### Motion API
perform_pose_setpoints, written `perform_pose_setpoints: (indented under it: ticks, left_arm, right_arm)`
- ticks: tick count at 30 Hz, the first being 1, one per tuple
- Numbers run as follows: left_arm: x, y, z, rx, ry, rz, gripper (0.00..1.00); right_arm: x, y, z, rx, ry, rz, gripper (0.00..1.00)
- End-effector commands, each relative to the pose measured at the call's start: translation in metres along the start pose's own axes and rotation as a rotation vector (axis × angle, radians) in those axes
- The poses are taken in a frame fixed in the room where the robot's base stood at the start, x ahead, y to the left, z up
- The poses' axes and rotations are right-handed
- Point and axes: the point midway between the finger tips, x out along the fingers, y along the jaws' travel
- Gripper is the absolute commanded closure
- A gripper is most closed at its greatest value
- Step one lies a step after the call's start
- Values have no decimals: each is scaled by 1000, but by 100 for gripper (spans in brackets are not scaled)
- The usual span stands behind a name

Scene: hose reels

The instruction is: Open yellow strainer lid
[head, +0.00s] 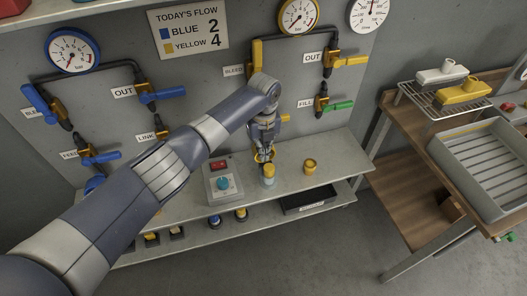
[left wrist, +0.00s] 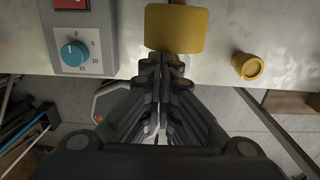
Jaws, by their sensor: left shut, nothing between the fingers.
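My left gripper (head: 265,158) points down over the front of the shelf, below the yellow pipework. It is shut and empty; in the left wrist view its fingertips (left wrist: 174,62) are together. A pale cylinder with a yellow top (head: 268,171) stands on the shelf just below the fingertips. In the left wrist view a yellow block-like part (left wrist: 176,28) shows right beyond the fingertips; I cannot tell whether they touch or whether it is the strainer lid. A round yellow cap-like piece (head: 309,167) stands to the right, also in the left wrist view (left wrist: 247,66). My right gripper is not in view.
A grey control box (head: 223,186) with a blue knob and red switch stands left of the gripper. A yellow lever (head: 257,55) and green-handled valve (head: 338,106) are on the wall. A wooden bench (head: 400,150) with a grey tray (head: 485,170) stands right.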

Motion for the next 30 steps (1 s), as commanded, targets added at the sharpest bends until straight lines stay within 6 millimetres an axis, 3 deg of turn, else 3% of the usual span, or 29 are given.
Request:
perform_pose_setpoints:
  ticks: [11, 14, 24, 30]
  left_arm:
    - [-5, 0, 0, 0, -1, -1, 100]
    - [-17, 0, 1, -1, -3, -3, 100]
    - [-87, 0, 1, 0, -3, -2, 100]
    - [-114, 0, 0, -1, -1, -1, 100]
  right_arm:
    - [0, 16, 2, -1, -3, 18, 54]
    - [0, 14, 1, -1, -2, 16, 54]
    - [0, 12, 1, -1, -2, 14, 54]
    - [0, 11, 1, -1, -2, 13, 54]
